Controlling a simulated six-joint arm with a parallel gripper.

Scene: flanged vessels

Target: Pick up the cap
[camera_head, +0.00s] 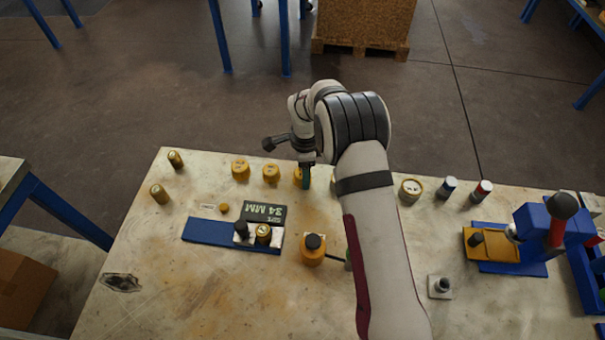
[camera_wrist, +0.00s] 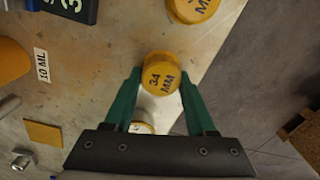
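A yellow round cap marked 34 MM (camera_wrist: 160,75) sits on the worktable, between the green fingertips in the wrist view. My gripper (camera_wrist: 161,77) is open, with one finger on either side of the cap. Small gaps seem to show beside it, but contact is hard to judge. In the head view my gripper (camera_head: 305,174) is down at the far table edge, partly covering a yellow cap (camera_head: 298,181). A second yellow piece, with MM visible (camera_wrist: 195,6), is cut off at the top of the wrist view.
Two yellow pieces (camera_head: 270,173) (camera_head: 240,169) stand left of my gripper. A 34 MM sign (camera_head: 265,212) stands by a blue tray (camera_head: 205,231). A yellow vessel with a dark top (camera_head: 312,251) is nearer.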

